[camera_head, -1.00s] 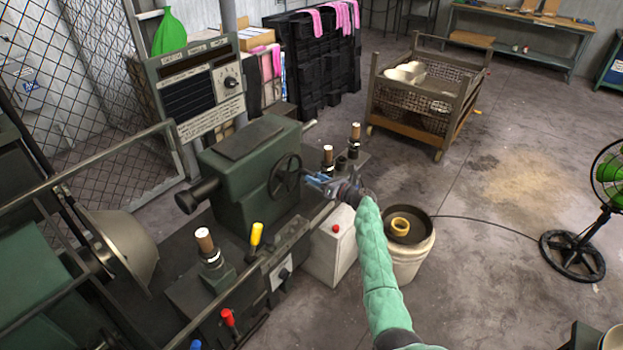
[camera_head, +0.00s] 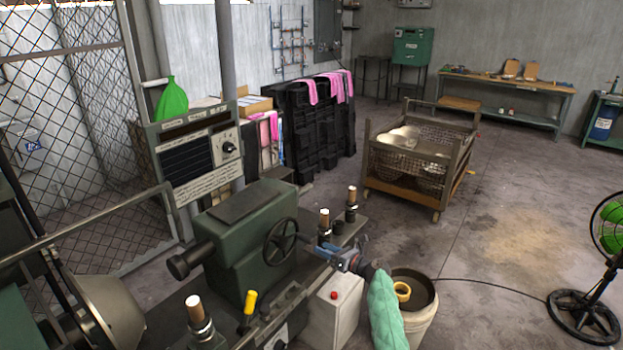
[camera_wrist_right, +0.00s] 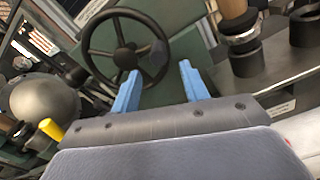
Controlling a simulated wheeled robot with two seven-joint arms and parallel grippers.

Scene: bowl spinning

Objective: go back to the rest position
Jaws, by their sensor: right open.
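My right gripper (camera_head: 334,255) has blue fingers and a green sleeved arm coming up from the bottom of the head view. It is in front of the green lathe part, near its dark handwheel (camera_head: 281,242). In the right wrist view its two blue fingers (camera_wrist_right: 160,90) stand apart with nothing between them, and the handwheel (camera_wrist_right: 124,50) shows beyond them. My left gripper is in neither view.
The green lathe (camera_head: 245,235) with wood-topped posts and a yellow-handled lever (camera_head: 250,301) is close on the left. A white bucket (camera_head: 420,320) stands beside my right arm. A mesh cart (camera_head: 420,165) and a green fan (camera_head: 610,230) stand farther off. Floor between them is clear.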

